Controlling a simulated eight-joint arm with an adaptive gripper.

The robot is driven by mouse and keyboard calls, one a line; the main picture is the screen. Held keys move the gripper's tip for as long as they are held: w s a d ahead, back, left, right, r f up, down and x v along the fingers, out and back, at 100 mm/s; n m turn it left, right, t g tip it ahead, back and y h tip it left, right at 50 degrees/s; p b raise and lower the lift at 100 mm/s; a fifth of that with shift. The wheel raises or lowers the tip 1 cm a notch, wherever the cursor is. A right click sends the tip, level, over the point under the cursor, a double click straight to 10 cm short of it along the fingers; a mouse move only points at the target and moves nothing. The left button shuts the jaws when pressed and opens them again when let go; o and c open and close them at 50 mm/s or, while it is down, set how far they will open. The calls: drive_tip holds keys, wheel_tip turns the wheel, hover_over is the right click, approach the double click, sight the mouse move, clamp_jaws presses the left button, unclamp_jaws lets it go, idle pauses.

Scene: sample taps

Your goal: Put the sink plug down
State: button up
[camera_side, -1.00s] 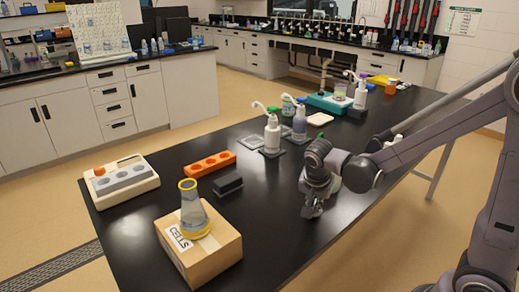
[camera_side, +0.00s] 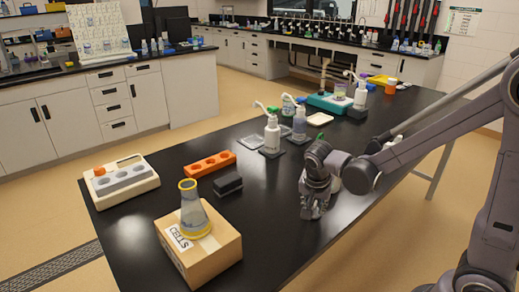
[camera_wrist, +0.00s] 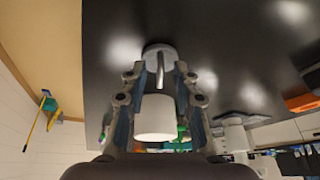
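The sink plug (camera_wrist: 152,50) looks like a grey disc with a thin upright stem. In the wrist view it lies at the dark table top between my fingertips. My gripper (camera_wrist: 160,76) is open, with a finger on either side of the plug and dark gaps showing between. In the side view my gripper (camera_side: 313,214) points down close above the table, right of the middle. The plug cannot be made out clearly there among the fingers.
A white cylinder (camera_wrist: 155,120) stands close to my gripper on the far side. A dark block (camera_side: 228,184), orange rack (camera_side: 209,164), flask (camera_side: 191,212) on a cardboard box (camera_side: 217,252) and bottles (camera_side: 272,135) are farther left.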

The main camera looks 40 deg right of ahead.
drive_tip(key=v, duration=1.2)
drive_tip(key=s+a+f+n+t+y, duration=0.1)
drive_tip(key=s+n+t+y, duration=0.2)
drive_tip(key=n, duration=1)
drive_tip(key=s+t, duration=0.2)
drive_tip(key=s, duration=0.1)
drive_tip(key=shift+a+f+y, duration=0.2)
drive_tip(key=shift+f+y, duration=0.05)
drive_tip(key=shift+y, duration=0.15)
